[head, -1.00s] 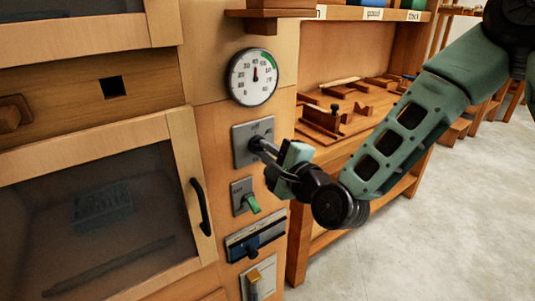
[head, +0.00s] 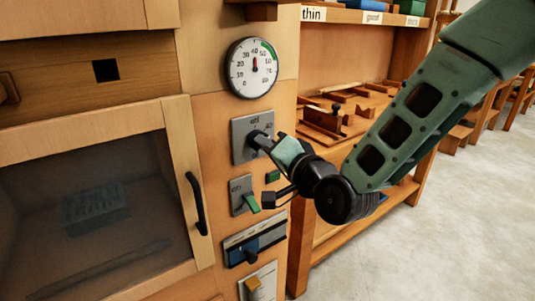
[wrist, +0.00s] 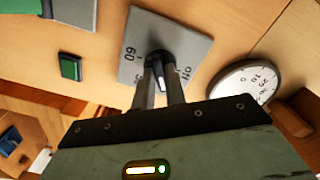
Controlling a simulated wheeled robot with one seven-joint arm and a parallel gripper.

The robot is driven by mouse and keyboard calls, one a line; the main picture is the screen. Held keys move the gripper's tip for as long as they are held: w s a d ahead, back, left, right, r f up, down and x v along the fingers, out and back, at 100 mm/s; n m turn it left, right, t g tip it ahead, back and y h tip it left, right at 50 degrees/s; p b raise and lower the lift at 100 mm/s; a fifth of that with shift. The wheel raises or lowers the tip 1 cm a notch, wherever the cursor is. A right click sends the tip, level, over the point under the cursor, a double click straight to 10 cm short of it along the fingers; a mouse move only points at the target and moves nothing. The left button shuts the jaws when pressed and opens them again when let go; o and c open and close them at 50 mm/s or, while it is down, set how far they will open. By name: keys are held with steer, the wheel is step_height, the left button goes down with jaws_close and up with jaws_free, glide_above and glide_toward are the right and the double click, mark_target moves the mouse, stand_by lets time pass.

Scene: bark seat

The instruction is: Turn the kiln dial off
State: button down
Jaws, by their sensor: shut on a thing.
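The kiln dial is a dark knob on a grey square plate (head: 240,151) on the wooden kiln front, below the round gauge. An "off" label shows at the top of the plate. My gripper (head: 262,142) reaches in from the right and is shut on the knob, which its fingers mostly hide. In the wrist view the plate (wrist: 190,45) lies ahead, with "off" to the right and "60" to the left. There my gripper (wrist: 160,88) has one finger on each side of the dark knob (wrist: 157,62).
The gauge (head: 252,68) is above the dial. A green button (head: 273,177), a green-tipped switch (head: 252,203), a blue slider (head: 250,256) and a yellow switch (head: 254,283) sit close below. The kiln door handle (head: 197,204) is at left. A wooden shelf unit (head: 370,13) stands at right.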

steer(key=n+b, duration=0.7)
steer(key=n, duration=0.4)
steer(key=shift+f, duration=0.15)
steer(key=shift+b, duration=0.35)
steer(key=c, duration=1.4)
jaws_free()
steer(key=shift+c, duration=0.2)
steer(key=shift+s, duration=0.1)
